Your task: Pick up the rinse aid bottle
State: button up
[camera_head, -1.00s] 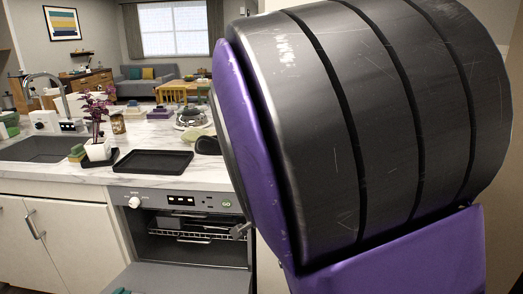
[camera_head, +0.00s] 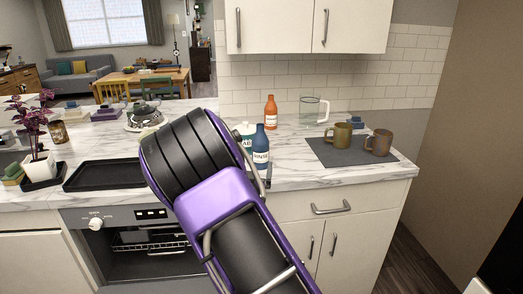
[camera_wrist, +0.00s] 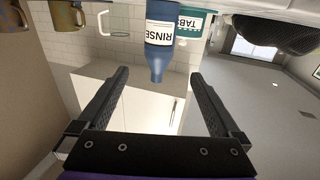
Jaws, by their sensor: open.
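The rinse aid bottle (camera_head: 260,148) is blue with a white "RINSE" label and stands upright on the marble counter, just right of my arm in the head view. In the wrist view the same bottle (camera_wrist: 159,35) appears upside down, beyond and between the fingertips, near the top edge. My gripper (camera_wrist: 161,82) is open and empty, with two dark fingers apart. The bottle is not between the fingers.
A teal "TABS" container (camera_wrist: 191,25) stands close beside the bottle. An orange bottle (camera_head: 271,112), a clear glass pitcher (camera_head: 311,110) and two brown mugs (camera_head: 342,135) on a dark mat (camera_head: 325,153) are nearby. White upper cabinets (camera_head: 285,25) hang above. A black tray (camera_head: 100,174) lies left.

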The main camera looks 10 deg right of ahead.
aim_at(260, 149)
jog(key=x, duration=1)
jog(key=shift+w+d+p, duration=0.15)
jog(key=shift+w+p, duration=0.15)
jog(key=shift+p, duration=0.05)
jog(key=shift+r+p+x, duration=0.15)
jog(key=shift+p+x, duration=0.05)
jog(key=shift+x, duration=1.1)
jog(key=shift+r+p+x, duration=0.15)
jog(key=shift+r+x, duration=0.05)
jog(key=shift+x, duration=1.1)
grip_shut()
